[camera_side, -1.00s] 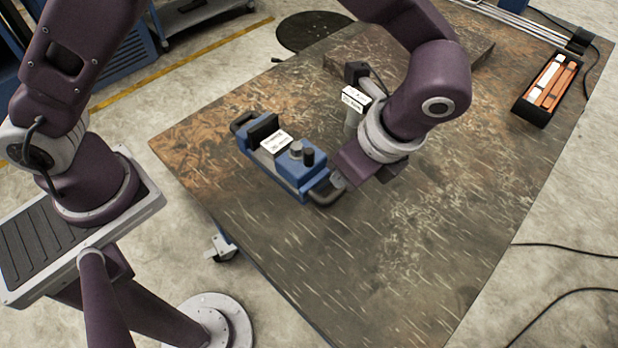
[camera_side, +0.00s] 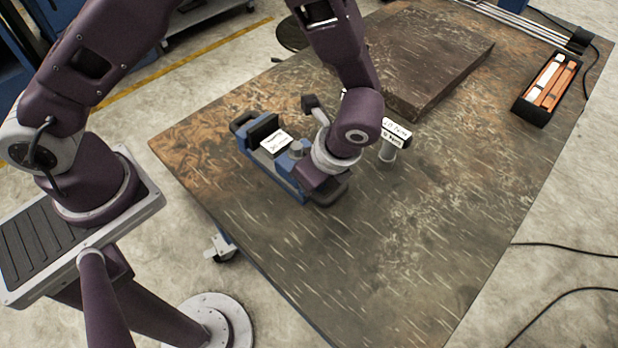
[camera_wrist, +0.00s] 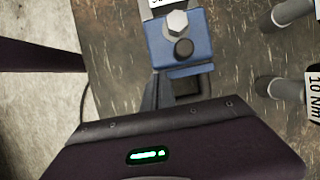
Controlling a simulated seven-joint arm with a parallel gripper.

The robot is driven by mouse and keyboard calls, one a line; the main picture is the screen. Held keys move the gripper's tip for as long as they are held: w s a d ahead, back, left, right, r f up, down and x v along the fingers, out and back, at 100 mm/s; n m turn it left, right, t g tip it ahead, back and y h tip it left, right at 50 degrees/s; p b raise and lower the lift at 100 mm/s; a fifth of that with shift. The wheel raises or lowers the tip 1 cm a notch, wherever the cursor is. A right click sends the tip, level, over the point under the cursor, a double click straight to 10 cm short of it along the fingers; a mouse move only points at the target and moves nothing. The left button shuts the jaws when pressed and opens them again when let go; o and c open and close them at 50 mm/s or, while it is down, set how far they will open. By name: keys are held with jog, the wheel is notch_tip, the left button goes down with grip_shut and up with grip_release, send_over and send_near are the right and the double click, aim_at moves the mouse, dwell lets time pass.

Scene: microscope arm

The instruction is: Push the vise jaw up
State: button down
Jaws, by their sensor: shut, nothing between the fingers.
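The blue vise (camera_side: 278,184) lies on the worn table. A black jaw block (camera_side: 262,130) stands near its far left end, next to a white label (camera_side: 277,142). A grey hex knob (camera_side: 296,146) sits nearer its front end. In the wrist view, the blue body (camera_wrist: 180,45) carries the hex knob (camera_wrist: 176,22), a black knob (camera_wrist: 184,48) and a dark loop handle (camera_wrist: 187,86). The jaw block is outside that view. My gripper (camera_wrist: 150,93) is shut and empty, beside the handle end of the vise. Whether it touches the vise is unclear.
Grey posts with white labels (camera_side: 397,132) stand right of my wrist; a 10 Nm label (camera_wrist: 314,92) shows in the wrist view. A raised slab (camera_side: 430,55) lies behind, and a black box of bars (camera_side: 548,88) at far right. The front table is clear.

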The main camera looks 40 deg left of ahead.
jog(key=shift+a, duration=0.1)
jog(key=shift+a, duration=1.85)
jog(key=d, duration=0.4)
jog(key=shift+d, duration=0.3)
jog(key=v, duration=1)
jog(key=s+a+r+n+h, duration=0.1)
jog(key=a+r+n+h, duration=0.1)
jog(key=a+r+n, duration=0.6)
jog(key=s+a+r+n+t+h, duration=0.1)
jog(key=s+a+r+n+t, duration=0.1)
jog(key=s+a+r+n, duration=0.2)
jog(key=s+a+r+n+t+h, duration=0.1)
jog(key=s+a+r+n+t, duration=0.2)
jog(key=s+r+n, duration=0.3)
jog(key=s+a, duration=0.1)
jog(key=s, duration=0.2)
jog(key=shift+s+a+t, duration=0.3)
jog(key=shift+s+a, duration=0.05)
